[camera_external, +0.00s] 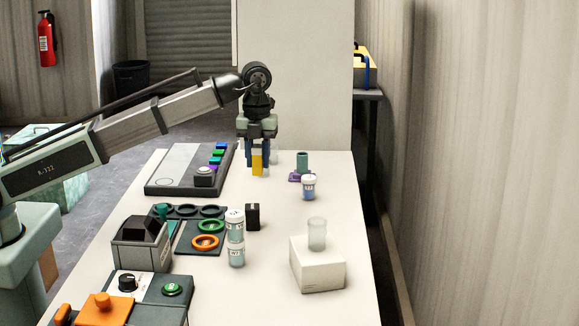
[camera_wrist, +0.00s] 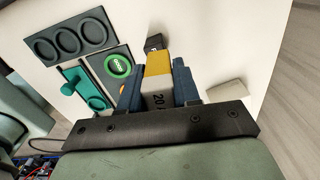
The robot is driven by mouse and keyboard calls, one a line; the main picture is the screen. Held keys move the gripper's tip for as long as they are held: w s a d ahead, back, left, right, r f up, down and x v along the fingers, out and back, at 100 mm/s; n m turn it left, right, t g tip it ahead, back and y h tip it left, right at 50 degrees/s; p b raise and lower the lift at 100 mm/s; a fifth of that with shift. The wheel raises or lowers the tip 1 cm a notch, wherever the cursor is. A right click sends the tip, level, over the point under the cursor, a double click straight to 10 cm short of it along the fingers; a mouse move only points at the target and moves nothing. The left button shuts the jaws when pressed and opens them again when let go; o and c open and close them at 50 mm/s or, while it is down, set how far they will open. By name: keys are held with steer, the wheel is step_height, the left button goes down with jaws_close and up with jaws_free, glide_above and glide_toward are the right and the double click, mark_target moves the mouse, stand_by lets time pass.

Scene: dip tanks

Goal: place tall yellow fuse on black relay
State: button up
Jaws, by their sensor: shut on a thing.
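The tall yellow fuse (camera_external: 257,164) hangs upright between the blue fingers of my gripper (camera_external: 258,156), over the far part of the white table. In the wrist view the fuse (camera_wrist: 158,64) shows a yellow end and a pale body with dark printing, and my gripper (camera_wrist: 158,88) is shut around it. The black relay (camera_external: 252,217) is a small dark block standing on the table, nearer the external camera than the fuse and apart from it. In the wrist view the relay (camera_wrist: 154,42) shows just beyond the fuse's yellow end, partly hidden by it.
Two stacked jars (camera_external: 235,237) stand close beside the relay, by a panel with green and orange rings (camera_external: 206,242). A white block (camera_external: 318,268) carries a clear cup. A blue-labelled jar (camera_external: 309,188) stands right of my gripper. A dark console (camera_external: 170,183) lies left.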

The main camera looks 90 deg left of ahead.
step_height(320, 180, up, 2)
steer(key=d+r, duration=0.1)
steer(key=d, duration=0.2)
steer(key=n, duration=0.1)
glide_above(252, 206)
steer(key=shift+d+f, duration=0.1)
steer(key=shift+f, duration=5.2)
steer(key=shift+f, duration=0.15)
steer(key=o, duration=1.1)
steer(key=shift+c, duration=0.2)
step_height(252, 206, up, 12)
